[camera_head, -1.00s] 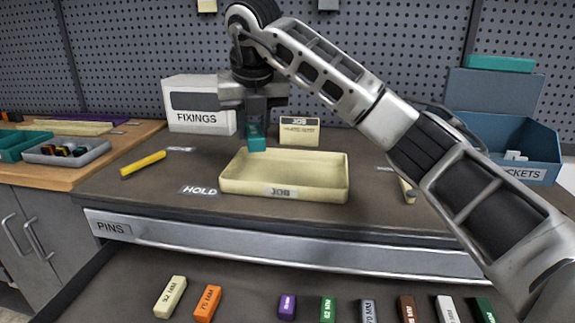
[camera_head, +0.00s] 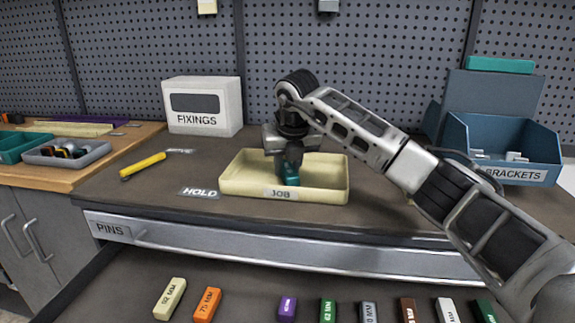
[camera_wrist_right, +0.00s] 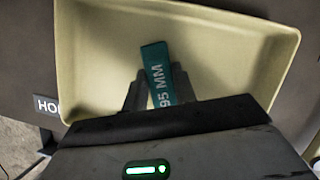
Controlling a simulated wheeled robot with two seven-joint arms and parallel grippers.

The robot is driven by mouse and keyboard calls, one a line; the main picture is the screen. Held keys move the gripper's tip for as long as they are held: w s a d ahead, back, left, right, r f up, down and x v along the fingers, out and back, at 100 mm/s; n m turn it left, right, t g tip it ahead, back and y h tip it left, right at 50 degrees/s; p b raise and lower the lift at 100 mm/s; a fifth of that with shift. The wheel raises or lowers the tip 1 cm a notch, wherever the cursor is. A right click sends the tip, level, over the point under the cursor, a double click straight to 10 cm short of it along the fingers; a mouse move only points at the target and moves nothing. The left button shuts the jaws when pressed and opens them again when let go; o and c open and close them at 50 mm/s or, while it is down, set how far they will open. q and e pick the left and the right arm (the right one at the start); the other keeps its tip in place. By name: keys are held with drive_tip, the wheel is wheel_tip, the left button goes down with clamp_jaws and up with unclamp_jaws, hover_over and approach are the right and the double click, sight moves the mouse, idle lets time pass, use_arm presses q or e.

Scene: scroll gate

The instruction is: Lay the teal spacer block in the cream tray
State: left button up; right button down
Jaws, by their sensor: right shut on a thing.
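The cream tray (camera_head: 237,186), with a JOB label on its front, sits on the dark bench top. My right gripper (camera_head: 289,172) is over the inside of the tray, pointing down, shut on the teal spacer block (camera_head: 291,180). In the right wrist view the block (camera_wrist_right: 157,72) reads 95 MM and is held between the two fingers (camera_wrist_right: 160,92), with the cream tray (camera_wrist_right: 215,20) around and below it. I cannot tell whether the block touches the tray floor. My left gripper is not in view.
An open drawer in front holds several coloured blocks, such as an orange one (camera_head: 207,304). A FIXINGS box (camera_head: 202,106) and blue BRACKETS bin (camera_head: 515,150) stand behind.

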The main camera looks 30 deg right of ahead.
sight(285, 168)
drive_tip(key=shift+r, duration=0.1)
drive_tip(key=c, duration=1.1)
unclamp_jaws()
drive_tip(key=v, duration=1.2)
drive_tip(key=x, duration=1.2)
wheel_tip(285, 168, up, 3)
drive_tip(key=shift+a+r, duration=0.1)
drive_tip(key=shift+s+a+r, duration=0.1)
drive_tip(key=shift+a+r, duration=0.2)
drive_tip(key=shift+r, duration=0.05)
